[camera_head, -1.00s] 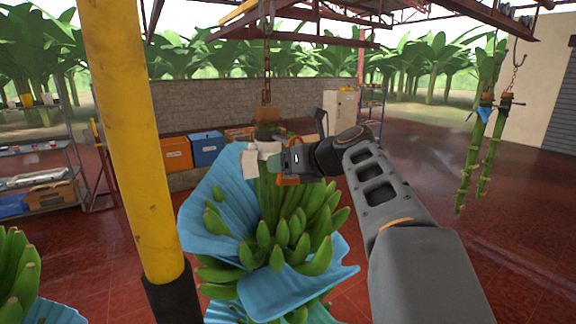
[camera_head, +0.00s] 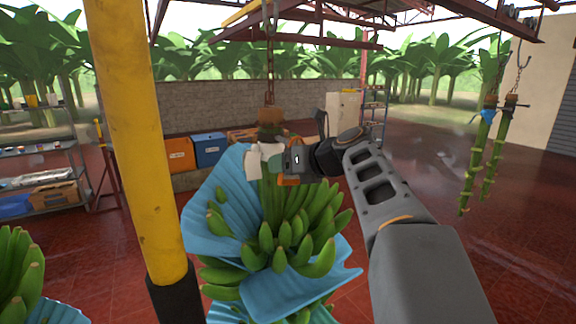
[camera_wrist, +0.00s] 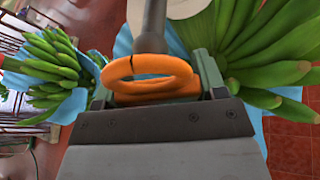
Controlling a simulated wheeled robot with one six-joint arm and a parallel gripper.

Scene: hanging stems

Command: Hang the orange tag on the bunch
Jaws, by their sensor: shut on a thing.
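The banana bunch (camera_head: 290,225) hangs upright with blue wrap (camera_head: 215,205) around it. Its stalk top (camera_head: 270,116) hangs from a chain. My gripper (camera_head: 276,160) reaches in from the right at the upper stalk, just above the fruit. In the wrist view the orange tag (camera_wrist: 150,90) appears as an orange ring between my green-grey finger pads, and my gripper (camera_wrist: 152,85) is shut on it. A grey rod meets the ring there; I cannot tell whether it passes through it. A pale white piece (camera_head: 254,164) is beside the stalk at the fingertips. Contact between tag and stalk is hidden.
A yellow post (camera_head: 138,140) stands close on the left. Another bunch (camera_head: 18,275) is at the lower left edge. Two bare stems (camera_head: 475,150) hang at the right. Orange and blue boxes (camera_head: 209,150) stand behind. The red floor at right is open.

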